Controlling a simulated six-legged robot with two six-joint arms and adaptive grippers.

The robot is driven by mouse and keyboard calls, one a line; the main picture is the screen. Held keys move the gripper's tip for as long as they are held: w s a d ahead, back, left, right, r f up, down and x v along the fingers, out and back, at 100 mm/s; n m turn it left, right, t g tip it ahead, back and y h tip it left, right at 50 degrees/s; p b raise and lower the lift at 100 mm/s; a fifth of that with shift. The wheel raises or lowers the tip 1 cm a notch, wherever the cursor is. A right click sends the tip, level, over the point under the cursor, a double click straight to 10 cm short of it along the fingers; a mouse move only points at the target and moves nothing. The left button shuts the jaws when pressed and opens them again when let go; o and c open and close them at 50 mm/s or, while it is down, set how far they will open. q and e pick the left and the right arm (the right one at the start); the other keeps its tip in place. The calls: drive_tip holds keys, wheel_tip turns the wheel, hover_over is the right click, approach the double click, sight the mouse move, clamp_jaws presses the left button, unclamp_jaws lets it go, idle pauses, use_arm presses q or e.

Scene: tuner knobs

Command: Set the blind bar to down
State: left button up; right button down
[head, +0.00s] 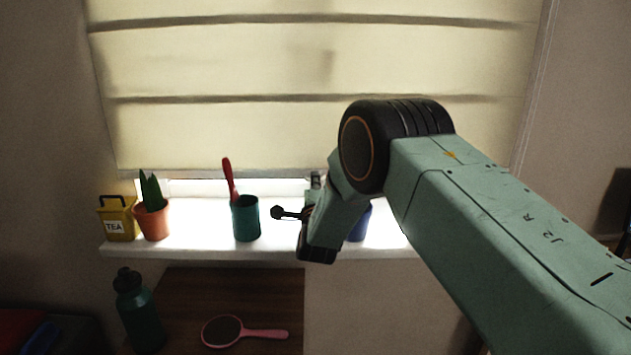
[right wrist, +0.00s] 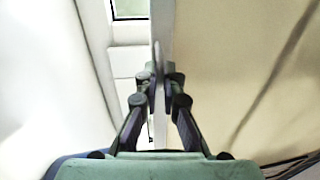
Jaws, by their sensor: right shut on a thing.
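The cream blind (head: 215,60) hangs over the window. Its blind bar (head: 220,173) runs level along the bottom edge, a little above the sill, with a bright strip of window below it. My right gripper (head: 316,180) is at the bar's middle, partly hidden by my own wrist. In the right wrist view my right gripper (right wrist: 160,82) is shut on the blind bar (right wrist: 161,35), which shows as a thin pale strip between the fingers. My left gripper is not in view.
On the white sill (head: 190,225) stand a yellow tea tin (head: 118,220), a potted plant (head: 152,218), a teal cup (head: 246,220) with a red-handled brush, and a blue object (head: 360,222) behind my arm. Below are a dark bottle (head: 138,310) and a pink hairbrush (head: 225,330) on a wooden top.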

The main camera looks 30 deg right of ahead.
wheel_tip(320, 180, down, 3)
drive_tip(key=shift+f+b, duration=0.2)
drive_tip(key=shift+b, duration=0.75)
drive_tip(key=shift+r, duration=0.1)
drive_tip(key=c, duration=1.5)
unclamp_jaws()
drive_tip(key=shift+r, duration=0.1)
drive_tip(key=v, duration=1.2)
